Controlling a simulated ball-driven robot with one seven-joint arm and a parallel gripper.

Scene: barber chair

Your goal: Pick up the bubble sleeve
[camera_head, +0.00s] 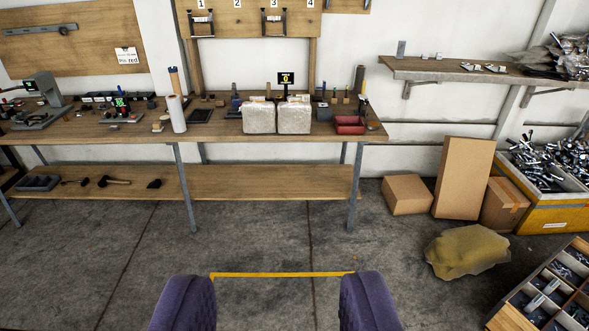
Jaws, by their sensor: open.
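Two whitish, crinkled, translucent bubble sleeves stand side by side on the wooden workbench, a left one (259,118) and a right one (294,118). They are close together near the front edge of the bench, and I cannot tell which one the task means. Their tops show some brownish edges. My gripper (277,283) shows at the bottom as two purple, textured fingers set wide apart. It is open with nothing between the fingers, in front of and well away from the bench.
A white roll (176,113) stands left of the sleeves and a red tray (349,125) lies right. A small black display (286,79) rises behind them. Cardboard boxes (463,178), a yellowish crumpled sheet (466,251) and a divided crate (512,319) occupy the right floor. The floor before the bench is clear.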

